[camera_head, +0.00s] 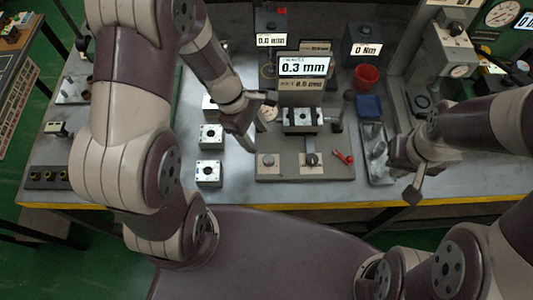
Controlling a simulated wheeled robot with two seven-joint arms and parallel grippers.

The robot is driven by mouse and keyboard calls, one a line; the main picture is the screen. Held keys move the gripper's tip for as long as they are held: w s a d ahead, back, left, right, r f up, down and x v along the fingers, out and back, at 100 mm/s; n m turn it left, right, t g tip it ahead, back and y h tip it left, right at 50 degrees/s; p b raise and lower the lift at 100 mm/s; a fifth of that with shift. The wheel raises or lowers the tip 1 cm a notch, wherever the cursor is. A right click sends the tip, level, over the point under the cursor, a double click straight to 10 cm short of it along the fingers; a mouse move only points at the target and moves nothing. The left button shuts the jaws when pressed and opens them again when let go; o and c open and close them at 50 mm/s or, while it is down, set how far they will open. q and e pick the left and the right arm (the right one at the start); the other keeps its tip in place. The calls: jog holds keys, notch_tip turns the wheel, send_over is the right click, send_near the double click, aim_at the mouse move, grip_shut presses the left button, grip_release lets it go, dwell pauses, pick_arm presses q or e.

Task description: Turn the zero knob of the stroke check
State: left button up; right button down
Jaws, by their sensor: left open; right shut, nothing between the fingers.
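The stroke check stands at the middle of the bench, with a grey base plate (333,172) and a display (305,67) reading 0.3 mm. A light knob (267,160) sits at the front left of its base and a dark knob (311,160) at the front middle; I cannot tell from the labels which is the zero knob. A valve block (300,118) sits in the fixture. My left gripper (256,112) is open, above and left of the fixture, apart from both knobs. My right gripper (412,190) is shut and empty near the bench's front edge, right of the stroke check.
Several valve blocks (209,172) stand in a column left of the stroke check. A red lever (344,157) lies at the right of its base. A grey tray (377,177) of parts, a blue bin (369,107) and a red cup (366,76) are to the right.

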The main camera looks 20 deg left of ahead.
aim_at(266, 158)
pick_arm(q)
jog(key=x, duration=0.2)
jog(key=b+x, duration=0.1)
jog(key=x, duration=0.1)
jog(key=s+x, duration=0.1)
jog(key=x, duration=0.2)
jog(key=shift+a, duration=0.2)
jog(key=shift+w+d+f, duration=0.15)
jog(key=shift+d+f, duration=0.1)
jog(key=shift+f, duration=0.25)
jog(key=shift+a+r, duration=0.1)
jog(key=c, duration=1)
